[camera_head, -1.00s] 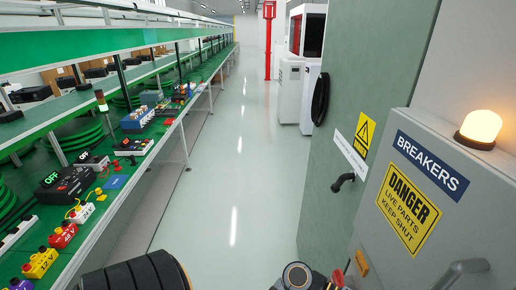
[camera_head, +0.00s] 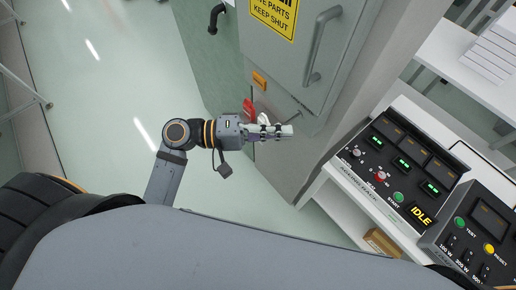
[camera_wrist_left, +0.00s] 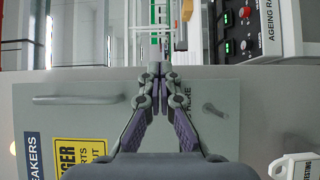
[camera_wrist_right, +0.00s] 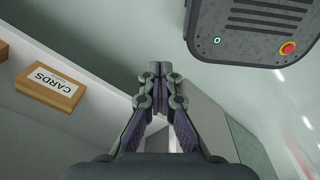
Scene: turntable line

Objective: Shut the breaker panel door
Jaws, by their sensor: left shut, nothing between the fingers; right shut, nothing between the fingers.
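The breaker panel door (camera_head: 300,60) is a grey panel with a bar handle (camera_head: 322,45) and a yellow danger sign (camera_head: 274,12). It also shows in the left wrist view (camera_wrist_left: 150,120), with its handle (camera_wrist_left: 80,98) at left and a small latch-like knob (camera_wrist_left: 213,110) at right. I cannot tell whether a gap remains at its edge. My left gripper (camera_head: 288,131) is shut and empty, near the door's lower edge in the head view; contact is unclear. My right gripper (camera_wrist_right: 154,68) is shut and empty, seen only in its wrist view.
A test console (camera_head: 395,160) stands on a white bench right of the cabinet. A small red item (camera_head: 249,108) is beside my left gripper. A cards box (camera_wrist_right: 50,87) lies on a white shelf near my right gripper. Open floor (camera_head: 90,80) lies at left.

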